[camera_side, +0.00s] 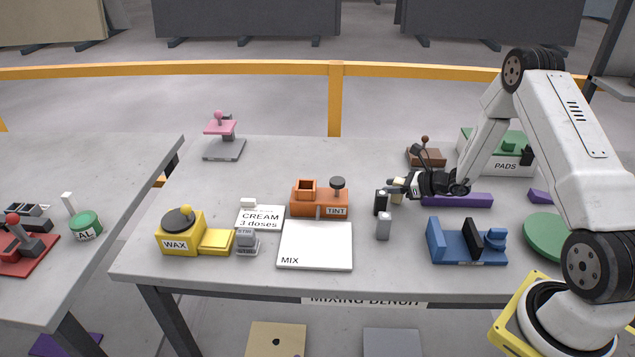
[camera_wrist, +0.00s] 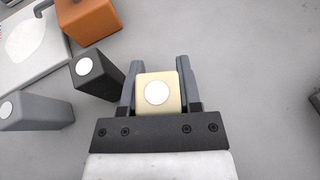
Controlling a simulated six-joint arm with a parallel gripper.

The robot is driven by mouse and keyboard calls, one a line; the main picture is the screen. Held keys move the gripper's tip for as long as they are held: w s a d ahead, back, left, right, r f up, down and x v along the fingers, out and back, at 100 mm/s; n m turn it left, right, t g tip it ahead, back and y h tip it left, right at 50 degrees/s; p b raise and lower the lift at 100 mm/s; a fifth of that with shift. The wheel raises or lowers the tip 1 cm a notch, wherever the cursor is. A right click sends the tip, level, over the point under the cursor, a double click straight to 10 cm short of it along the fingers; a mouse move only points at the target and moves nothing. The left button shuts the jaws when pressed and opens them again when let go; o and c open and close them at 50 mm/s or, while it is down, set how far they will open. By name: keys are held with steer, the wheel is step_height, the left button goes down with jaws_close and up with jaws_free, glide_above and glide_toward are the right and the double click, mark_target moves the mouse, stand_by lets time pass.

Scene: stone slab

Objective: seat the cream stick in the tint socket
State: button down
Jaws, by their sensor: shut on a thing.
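The cream stick (camera_wrist: 158,91) is a cream block with a white round spot on its end, held between the two fingers of my gripper (camera_wrist: 158,82). In the side view the cream stick (camera_side: 397,191) shows at the fingertips of my gripper (camera_side: 394,187), beside the black stick. My gripper is shut on it. I cannot tell whether the stick touches the table. The orange tint station (camera_side: 320,207), marked TINT, stands to the left with a square open socket (camera_side: 306,189) on top. Part of the orange station (camera_wrist: 88,20) shows at the top left of the wrist view.
A black stick (camera_side: 381,202) and a grey stick (camera_side: 383,226) stand close to my gripper. The white MIX plate (camera_side: 315,246), CREAM card (camera_side: 260,218) and yellow WAX station (camera_side: 180,232) lie further left. A blue fixture (camera_side: 452,242) and purple bar (camera_side: 457,200) are at right.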

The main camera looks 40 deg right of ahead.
steer(key=shift+f, duration=0.25)
steer(key=shift+f, duration=0.15)
steer(key=shift+c, duration=1.4)
jaws_free()
steer(key=shift+r, duration=0.2)
steer(key=v, duration=1.2)
